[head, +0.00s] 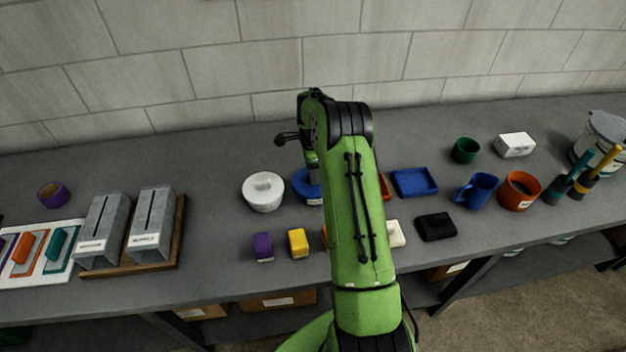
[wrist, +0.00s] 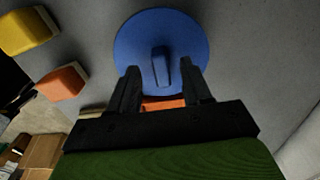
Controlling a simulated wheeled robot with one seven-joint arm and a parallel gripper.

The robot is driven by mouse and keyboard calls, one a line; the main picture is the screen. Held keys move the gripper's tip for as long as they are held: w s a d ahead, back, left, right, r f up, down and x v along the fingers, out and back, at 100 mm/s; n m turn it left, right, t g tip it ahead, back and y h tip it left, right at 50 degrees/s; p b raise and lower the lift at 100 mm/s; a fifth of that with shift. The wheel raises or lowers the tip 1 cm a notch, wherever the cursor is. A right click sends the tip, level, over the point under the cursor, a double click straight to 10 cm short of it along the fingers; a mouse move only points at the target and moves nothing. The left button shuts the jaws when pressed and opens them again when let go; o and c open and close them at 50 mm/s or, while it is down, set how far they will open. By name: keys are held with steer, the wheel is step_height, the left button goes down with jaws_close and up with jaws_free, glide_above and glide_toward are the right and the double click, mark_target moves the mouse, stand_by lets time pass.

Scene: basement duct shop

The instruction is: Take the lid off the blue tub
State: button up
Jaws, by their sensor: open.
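The blue tub (head: 306,188) stands on the grey bench in the head view, partly hidden behind my arm. In the wrist view its round blue lid (wrist: 135,45) is seen from above, with a raised bar handle (wrist: 160,66) across its middle. My gripper (wrist: 160,72) is open, with one black finger on each side of the handle's near end. I cannot tell whether the fingers touch the handle or how high they are above the lid. In the head view my gripper is mostly hidden by my arm.
Purple (head: 262,247) and yellow (head: 298,243) blocks lie in front. A blue tray (head: 414,182) and black block (head: 436,227) lie to the right. Bench space left of the pot is clear.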

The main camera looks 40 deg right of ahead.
steer(key=shift+d+f, duration=0.15)
steer(key=shift+f, duration=0.6)
steer(key=c, duration=0.3)
jaws_close()
steer(key=shift+r, duration=0.15)
